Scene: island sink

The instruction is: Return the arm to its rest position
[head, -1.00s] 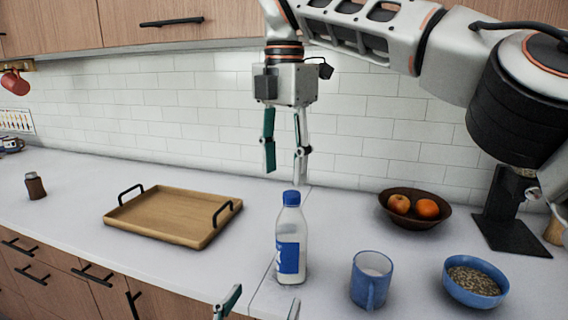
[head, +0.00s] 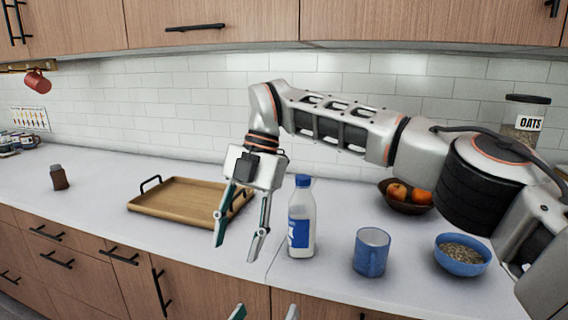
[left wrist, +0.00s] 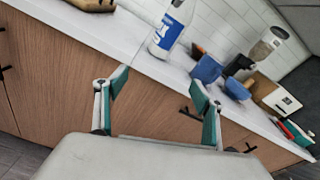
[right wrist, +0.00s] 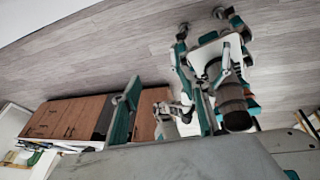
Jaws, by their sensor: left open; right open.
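My right gripper (head: 238,236), on the arm from the right, is open and empty. It hangs in front of the wooden tray (head: 168,208) and left of the milk bottle (head: 301,222), apart from the bottle. Its fingers point down and hide part of the tray's right end. My left gripper (head: 265,312) shows only its fingertips at the bottom edge of the head view, in front of the cabinets. In the left wrist view the left gripper (left wrist: 158,90) is open and empty below the counter edge. The right wrist view shows the right gripper's open fingers (right wrist: 168,100).
A small brown shaker (head: 59,178) is at the left. Counter between shaker and tray is clear.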

